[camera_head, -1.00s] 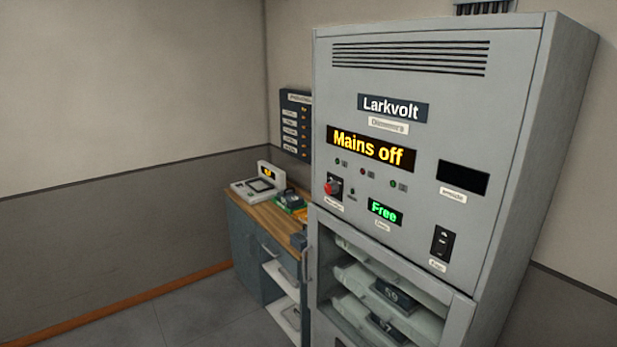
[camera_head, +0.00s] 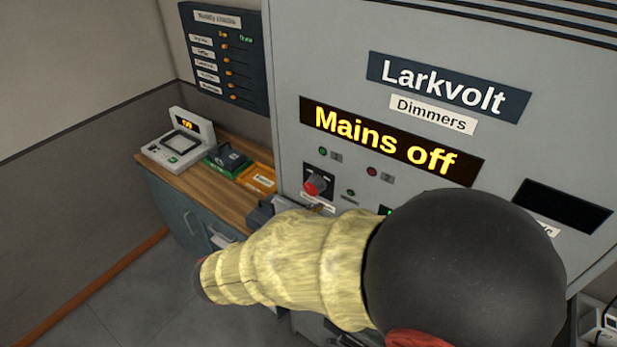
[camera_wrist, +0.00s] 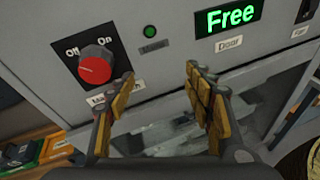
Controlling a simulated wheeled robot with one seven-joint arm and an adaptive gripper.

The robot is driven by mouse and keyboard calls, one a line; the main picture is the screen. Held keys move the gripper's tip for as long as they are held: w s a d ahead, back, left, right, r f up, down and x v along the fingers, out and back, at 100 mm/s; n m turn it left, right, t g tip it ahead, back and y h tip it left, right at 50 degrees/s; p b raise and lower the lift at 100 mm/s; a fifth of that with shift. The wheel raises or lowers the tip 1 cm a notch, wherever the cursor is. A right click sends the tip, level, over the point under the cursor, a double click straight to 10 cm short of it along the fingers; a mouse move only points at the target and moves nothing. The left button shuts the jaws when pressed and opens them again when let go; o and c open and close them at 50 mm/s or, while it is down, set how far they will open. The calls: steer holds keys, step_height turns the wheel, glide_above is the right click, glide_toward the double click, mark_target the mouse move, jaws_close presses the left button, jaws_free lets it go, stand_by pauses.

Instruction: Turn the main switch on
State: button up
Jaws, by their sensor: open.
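The main switch is a red rotary knob (camera_head: 314,186) on a black plate on the front of the grey dimmer cabinet (camera_head: 290,60). In the wrist view the red knob (camera_wrist: 95,66) has "Off" at its upper left and "On" at its upper right. The label under it is partly covered by a finger. The cabinet's display (camera_head: 385,140) reads "Mains off" in yellow. My gripper (camera_wrist: 159,78) is open and empty, its yellow-padded fingers in front of the panel. The knob lies just left of the left finger, not between the fingers.
A green "Free" display (camera_wrist: 228,16) labelled "Door" is at the upper right of the wrist view. Below the panel is an opening with shelves. A wooden-topped desk (camera_head: 190,195) with devices stands left of the cabinet. A dark chart (camera_head: 225,58) hangs behind it.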

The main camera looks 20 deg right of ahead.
mark_target(310, 190)
steer(key=w+a+r+n+t, duration=0.2)
steer(key=w+a+n+t, duration=0.25)
steer(key=a, duration=0.25)
steer(key=shift+h, duration=0.3)
steer(key=x, duration=0.7)
steer(key=shift+d+p, duration=0.35)
steer(key=shift+p, duration=0.05)
steer(key=shift+c, duration=1.3)
steer(key=c, duration=0.9)
